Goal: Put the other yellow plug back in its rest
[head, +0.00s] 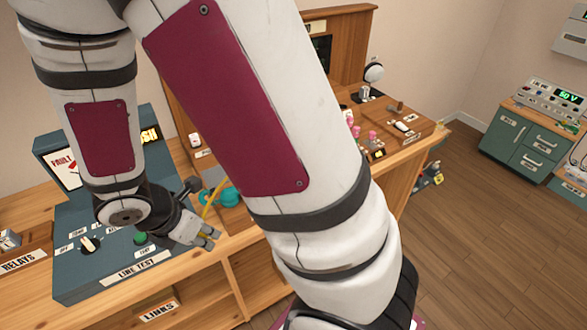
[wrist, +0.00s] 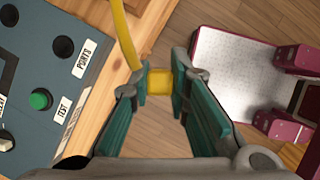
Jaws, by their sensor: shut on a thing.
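My gripper (head: 209,238) hangs over the front right edge of the line test box in the head view. In the wrist view its teal-lined fingers (wrist: 160,95) are shut on a yellow plug (wrist: 160,83). A yellow cord (wrist: 128,35) runs up from the plug. The cord (head: 211,200) also shows behind the gripper in the head view, where the plug itself is hidden. Several pink plugs (head: 371,135) stand on the wooden switchboard desk (head: 425,133), partly behind my arm. I cannot make out the yellow plug's rest or another yellow plug.
The blue line test box (head: 80,285) has a green button (head: 141,238), also in the wrist view (wrist: 40,99), with two dark sockets (wrist: 63,47) nearby. A teal object (head: 230,196) lies behind the gripper. Green cabinets (head: 520,140) stand far right. Open floor lies between.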

